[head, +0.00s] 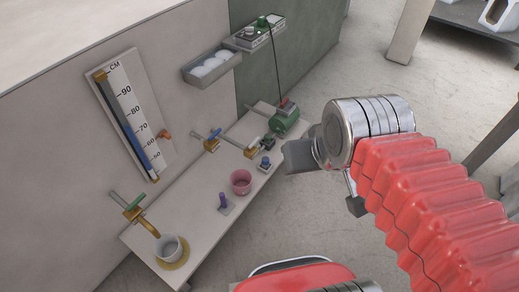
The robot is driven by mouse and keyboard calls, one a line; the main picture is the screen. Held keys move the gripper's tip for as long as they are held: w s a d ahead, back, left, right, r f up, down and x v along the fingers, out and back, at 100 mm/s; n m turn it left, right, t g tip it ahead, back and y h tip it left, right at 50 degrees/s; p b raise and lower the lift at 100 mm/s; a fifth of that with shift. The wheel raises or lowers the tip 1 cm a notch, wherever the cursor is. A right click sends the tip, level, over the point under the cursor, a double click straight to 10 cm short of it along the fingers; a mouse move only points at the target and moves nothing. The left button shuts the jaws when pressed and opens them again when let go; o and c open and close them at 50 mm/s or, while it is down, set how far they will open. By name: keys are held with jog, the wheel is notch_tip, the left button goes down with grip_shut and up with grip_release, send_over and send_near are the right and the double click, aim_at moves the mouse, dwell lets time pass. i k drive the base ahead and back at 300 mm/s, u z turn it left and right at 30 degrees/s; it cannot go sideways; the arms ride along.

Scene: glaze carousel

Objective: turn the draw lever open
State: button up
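A brass tap (134,212) with a green lever stands at the left end of the bench, its spout over a white cup (170,248). A brass valve with a blue lever (214,134) sits further along the wall, and another brass fitting with a pale lever (252,148) is right of it. I cannot tell from the picture alone which lever is the draw lever. My gripper (326,183) is right of the bench, apart from all levers. Its two grey fingers stand apart with nothing seen between them; my silver wrist hides part of it.
A low bench (207,190) along the wall carries a pink bowl (241,182), a purple peg (224,202), a blue knob (265,163) and a green motor (286,121). A level gauge (126,110), a tray (211,68) and a control box (255,33) are on the wall. The floor (305,210) right of the bench is clear.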

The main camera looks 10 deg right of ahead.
aim_at(251, 147)
jog(key=k, duration=0.45)
jog(key=z, duration=1.1)
jog(key=i, duration=1.95)
jog(key=u, duration=0.45)
